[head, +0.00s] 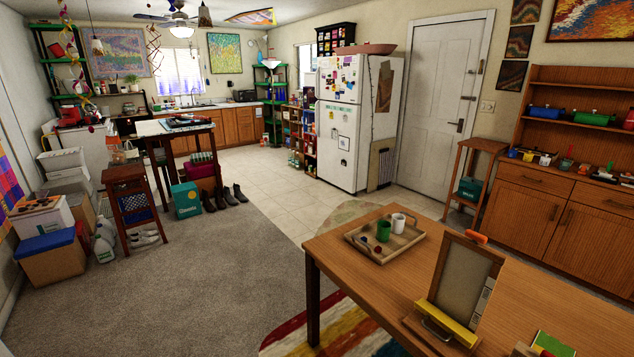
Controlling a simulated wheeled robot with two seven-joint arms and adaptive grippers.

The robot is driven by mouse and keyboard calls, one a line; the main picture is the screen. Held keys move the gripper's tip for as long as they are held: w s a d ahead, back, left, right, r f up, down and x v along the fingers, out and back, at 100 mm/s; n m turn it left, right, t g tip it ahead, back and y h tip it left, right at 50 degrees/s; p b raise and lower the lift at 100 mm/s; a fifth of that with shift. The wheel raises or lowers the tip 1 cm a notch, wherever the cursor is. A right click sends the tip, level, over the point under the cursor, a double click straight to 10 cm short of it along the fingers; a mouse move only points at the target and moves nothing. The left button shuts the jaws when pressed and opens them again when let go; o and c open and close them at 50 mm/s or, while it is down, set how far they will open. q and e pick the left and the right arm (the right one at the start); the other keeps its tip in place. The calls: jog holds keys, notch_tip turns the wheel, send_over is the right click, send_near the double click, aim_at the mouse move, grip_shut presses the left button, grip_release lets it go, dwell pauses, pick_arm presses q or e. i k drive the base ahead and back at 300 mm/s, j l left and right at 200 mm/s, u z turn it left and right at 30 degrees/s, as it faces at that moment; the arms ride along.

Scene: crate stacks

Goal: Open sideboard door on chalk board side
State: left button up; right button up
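The wooden sideboard (582,188) stands against the right wall, partly cut off by the picture's right edge. It has an open shelf above, drawers with dark handles, and doors below. Its left door (524,214) and the door to the right of it (592,242) look shut. Dark upright handles sit near where the two doors meet. A small framed board (466,280), possibly the chalk board, stands tilted on the near table, with a yellow strip at its foot and an orange piece on top. Neither of my grippers shows.
The wooden table (345,262) fills the lower right, in front of the sideboard, and carries a tray (385,243) with cups. A tall stool (474,180) stands left of the sideboard. Open carpet (225,275) lies left of the table. Boxes (52,262) line the left wall.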

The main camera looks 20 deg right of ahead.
aim_at(596, 246)
jog(key=i+u, duration=0.45)
jog(key=i, duration=0.35)
jog(key=i+l+u, duration=0.2)
jog(key=i, duration=0.6)
jog(key=i+j+z, duration=0.1)
jog(key=i, duration=0.7)
jog(key=i+j+z, duration=0.1)
jog(key=i, duration=0.65)
jog(key=i+z, duration=0.35)
jog(key=i+j+z, duration=0.1)
jog(key=i+z, duration=1.1)
jog(key=i+l+z, duration=0.1)
jog(key=i+z, duration=0.55)
jog(key=z, duration=0.2)
jog(key=i+z, duration=0.35)
jog(key=i, duration=0.4)
